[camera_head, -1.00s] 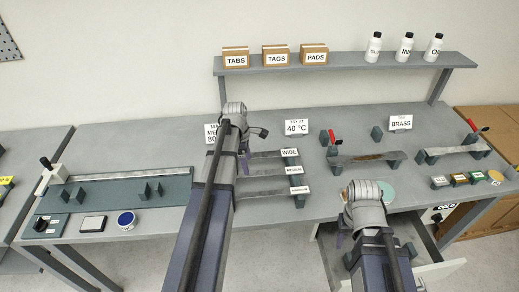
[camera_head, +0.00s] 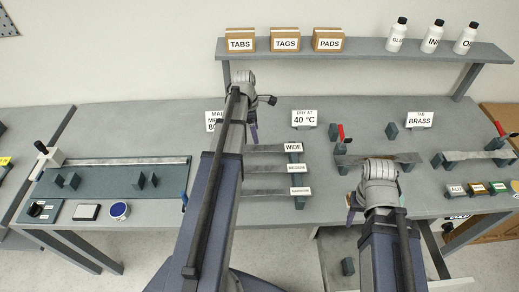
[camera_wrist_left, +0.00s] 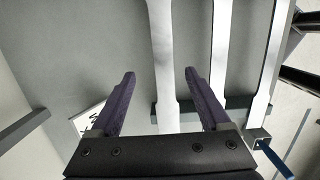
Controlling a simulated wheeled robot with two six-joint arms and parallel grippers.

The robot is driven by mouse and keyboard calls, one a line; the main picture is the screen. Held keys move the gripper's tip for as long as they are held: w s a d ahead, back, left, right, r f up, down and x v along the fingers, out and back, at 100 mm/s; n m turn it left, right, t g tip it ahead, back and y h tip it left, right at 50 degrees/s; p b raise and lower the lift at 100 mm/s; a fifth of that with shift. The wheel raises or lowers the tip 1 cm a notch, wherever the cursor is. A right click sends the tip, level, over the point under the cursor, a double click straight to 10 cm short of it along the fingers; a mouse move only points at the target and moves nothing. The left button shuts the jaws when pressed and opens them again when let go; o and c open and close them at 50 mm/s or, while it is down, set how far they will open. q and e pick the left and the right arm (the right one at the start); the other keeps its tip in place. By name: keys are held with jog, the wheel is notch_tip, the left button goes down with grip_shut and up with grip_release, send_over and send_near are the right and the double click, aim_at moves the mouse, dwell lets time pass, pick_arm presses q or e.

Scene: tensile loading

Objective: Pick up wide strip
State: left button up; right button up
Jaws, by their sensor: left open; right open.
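The wide strip (camera_head: 265,148) is a flat grey bar behind the medium one on the bench, its right end at the "WIDE" label (camera_head: 293,147). My left arm covers its left part. In the left wrist view the leftmost pale strip (camera_wrist_left: 161,40), apparently the wide one, runs between the two fingers. My left gripper (camera_wrist_left: 158,75) is open and empty, its purple fingers on either side of that strip. In the head view the left gripper (camera_head: 253,130) is beside my left arm's wrist. My right gripper (camera_head: 352,212) is open near the front edge, partly hidden by its wrist.
The medium strip (camera_head: 262,169) and narrow strip (camera_head: 265,191) lie in front, sharing dark supports. Fixtures with red levers (camera_head: 342,138) stand to the right. A "40 °C" card (camera_head: 304,120) stands behind. An open drawer (camera_head: 335,262) is below the front edge.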

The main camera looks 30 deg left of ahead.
aim_at(259, 148)
pick_arm(q)
notch_tip(259, 148, down, 2)
jog(key=shift+w+d+b, duration=0.1)
jog(key=shift+w+b, duration=0.05)
jog(key=shift+b, duration=0.4)
jog(key=shift+r, duration=0.1)
pick_arm(e)
jog(key=shift+f, duration=0.9)
pick_arm(q)
jog(key=f+b, duration=0.3)
jog(key=d+f+b, duration=0.1)
jog(key=f+b, duration=0.1)
jog(key=shift+f, duration=0.15)
pick_arm(e)
notch_tip(259, 148, down, 5)
jog(key=shift+f, duration=0.1)
pick_arm(q)
jog(key=shift+a, duration=0.1)
grip_shut()
